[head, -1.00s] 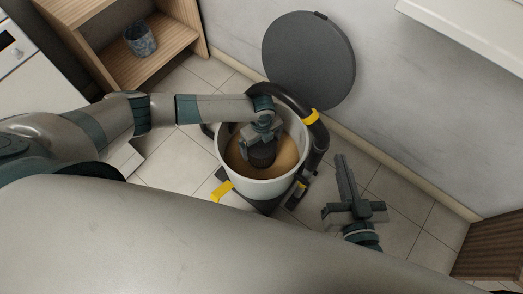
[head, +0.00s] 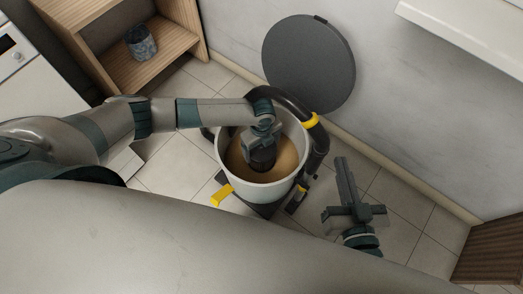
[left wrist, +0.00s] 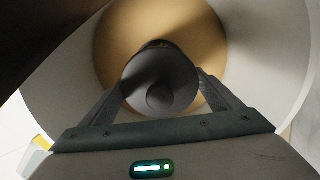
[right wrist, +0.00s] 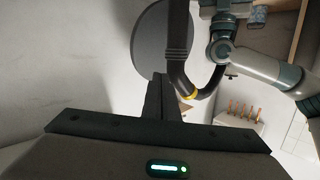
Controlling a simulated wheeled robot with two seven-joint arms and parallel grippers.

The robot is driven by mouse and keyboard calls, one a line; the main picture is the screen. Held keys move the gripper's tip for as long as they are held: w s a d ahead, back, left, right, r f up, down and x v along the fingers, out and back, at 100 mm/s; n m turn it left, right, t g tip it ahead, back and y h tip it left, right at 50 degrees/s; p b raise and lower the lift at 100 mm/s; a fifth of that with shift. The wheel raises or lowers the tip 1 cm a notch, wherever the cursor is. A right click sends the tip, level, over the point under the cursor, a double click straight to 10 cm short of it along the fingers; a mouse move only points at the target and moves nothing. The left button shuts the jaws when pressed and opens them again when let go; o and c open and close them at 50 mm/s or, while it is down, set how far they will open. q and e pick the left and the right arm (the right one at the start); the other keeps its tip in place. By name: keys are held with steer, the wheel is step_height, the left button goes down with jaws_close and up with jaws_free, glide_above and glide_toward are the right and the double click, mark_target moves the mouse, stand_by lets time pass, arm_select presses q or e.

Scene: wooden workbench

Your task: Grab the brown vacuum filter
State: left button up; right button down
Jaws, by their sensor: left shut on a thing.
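The brown filter (head: 287,156) shows as a tan round surface inside the open white vacuum drum (head: 223,160). It also shows in the left wrist view (left wrist: 118,35). A dark round piece (left wrist: 160,72) stands at its middle; I cannot tell whether the two are one part. My left gripper (head: 262,147) reaches down into the drum from above, its fingers on either side of the dark piece and shut on it. The gripper hides part of the filter. My right gripper (head: 345,180) is to the right of the drum, empty, its fingers together.
A black hose (head: 318,140) with a yellow band curves around the drum's right side. A dark round lid (head: 310,60) leans on the wall behind. A wooden shelf (head: 150,70) with a patterned cup (head: 141,42) stands at upper left. Tiled floor (head: 165,165) lies around the drum.

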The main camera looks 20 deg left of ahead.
arm_select(q)
steer(key=shift+r, duration=0.1)
steer(key=shift+r, duration=0.2)
step_height(320, 180, up, 8)
steer(key=shift+w+p, duration=0.1)
steer(key=shift+p, duration=1.1)
steer(key=shift+r, duration=0.7)
arm_select(e)
steer(key=s+d+f+g+h, duration=0.1)
steer(key=s+d+f+g, duration=0.2)
steer(key=f, duration=0.5)
steer(key=shift+s+g+h, duration=0.4)
steer(key=shift+s+g, duration=0.1)
steer(key=shift+g, duration=0.7)
